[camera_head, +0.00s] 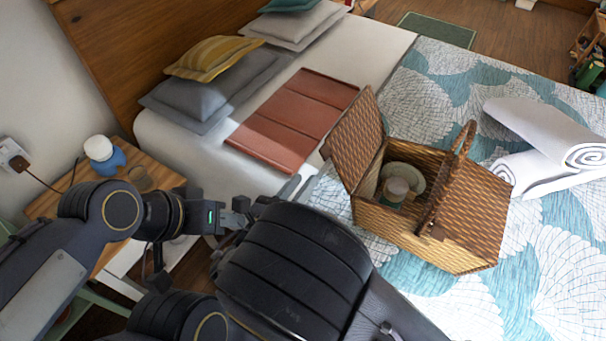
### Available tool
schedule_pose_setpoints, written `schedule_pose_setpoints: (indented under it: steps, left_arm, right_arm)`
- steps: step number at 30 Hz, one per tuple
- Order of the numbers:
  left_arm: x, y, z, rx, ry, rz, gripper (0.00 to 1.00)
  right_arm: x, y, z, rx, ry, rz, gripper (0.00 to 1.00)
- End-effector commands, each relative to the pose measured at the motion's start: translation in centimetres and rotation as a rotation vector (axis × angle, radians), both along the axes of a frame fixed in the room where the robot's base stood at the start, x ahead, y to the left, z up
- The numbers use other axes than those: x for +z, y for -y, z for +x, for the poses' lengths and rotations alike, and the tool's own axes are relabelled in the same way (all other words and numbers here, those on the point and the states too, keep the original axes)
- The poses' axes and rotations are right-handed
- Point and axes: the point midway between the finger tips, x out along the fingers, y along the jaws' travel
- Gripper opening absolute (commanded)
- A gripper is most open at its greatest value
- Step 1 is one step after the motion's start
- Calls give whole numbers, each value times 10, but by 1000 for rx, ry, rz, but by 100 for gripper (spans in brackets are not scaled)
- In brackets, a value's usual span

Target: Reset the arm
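My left arm comes in from the left, and its gripper (290,190) is beside the near side of the bed. Grey finger parts show past a large black link of my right arm, which covers part of the gripper. I cannot tell if the fingers are apart or together, and I see nothing held in them. My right arm comes in from the bottom, its thick link close to the camera. I do not see its gripper.
An open wicker basket (476,222) with dishes inside stands on the bed close to the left gripper. A folded red-brown blanket (295,118) and rolled white towels (545,135) lie there too.

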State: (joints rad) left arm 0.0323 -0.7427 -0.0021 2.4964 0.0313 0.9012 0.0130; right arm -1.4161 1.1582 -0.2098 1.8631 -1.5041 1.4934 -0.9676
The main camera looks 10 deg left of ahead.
Motion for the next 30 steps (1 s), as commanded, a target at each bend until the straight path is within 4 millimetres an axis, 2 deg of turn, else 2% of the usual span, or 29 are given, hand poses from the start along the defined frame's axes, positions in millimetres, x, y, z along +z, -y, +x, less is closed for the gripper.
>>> schedule_pose_setpoints:
  steps: [7,10,11,14,16,18,21,25,30]
  left_arm:
    - [0,0,0,0,0,0,36]
    - [-3,0,0,0,0,0,36]
    - [-3,0,0,0,0,0,36]
    - [-4,0,0,0,0,0,36]
    - [-3,0,0,0,0,0,36]
    - [-3,0,0,0,0,0,36]
    - [-3,0,0,0,0,0,36]
    - [-2,0,0,0,0,0,36]
    - [-1,0,0,0,0,0,36]
  right_arm:
    - [0,1,1,-4,-3,3,28]
    - [0,19,7,-57,-33,50,28]
    - [1,29,11,-91,-50,84,28]
    - [4,81,21,-264,-129,266,28]
    - [8,126,22,-431,-183,452,28]
    - [8,169,16,-614,-223,656,28]
    - [7,220,-3,-872,-245,949,28]
    - [6,267,-37,-1203,-212,1333,28]
    - [12,299,-82,-1610,-64,1835,28]
